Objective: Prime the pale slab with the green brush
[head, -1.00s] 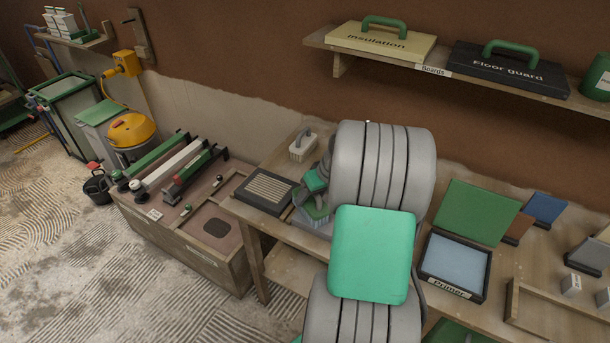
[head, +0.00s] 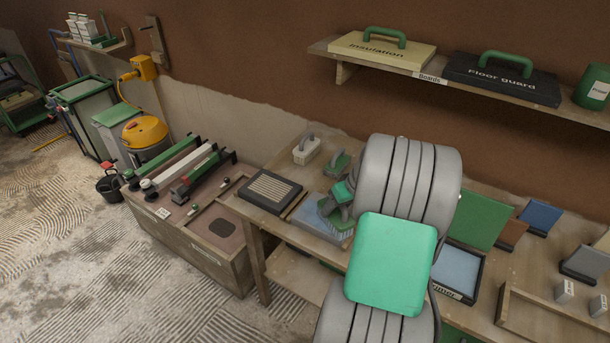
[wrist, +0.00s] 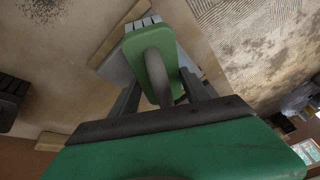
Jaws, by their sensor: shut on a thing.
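My gripper (head: 341,196) is shut on a green brush (head: 328,208) with an arched handle. In the wrist view the brush (wrist: 135,42) sits between the fingers of my gripper (wrist: 163,92), its bristle end pointing up in the picture. The pale slab (head: 303,236) lies on the bench below the brush, partly hidden by it. A pale edge of the slab (wrist: 114,66) shows beside the brush in the wrist view. I cannot tell if the bristles touch it. The primer tray (head: 440,289), with pale blue liquid, is right of my arm, partly covered.
A wooden strip (head: 293,206) borders the slab. Coloured boards (head: 475,217) and a wooden frame (head: 550,322) are to the right.

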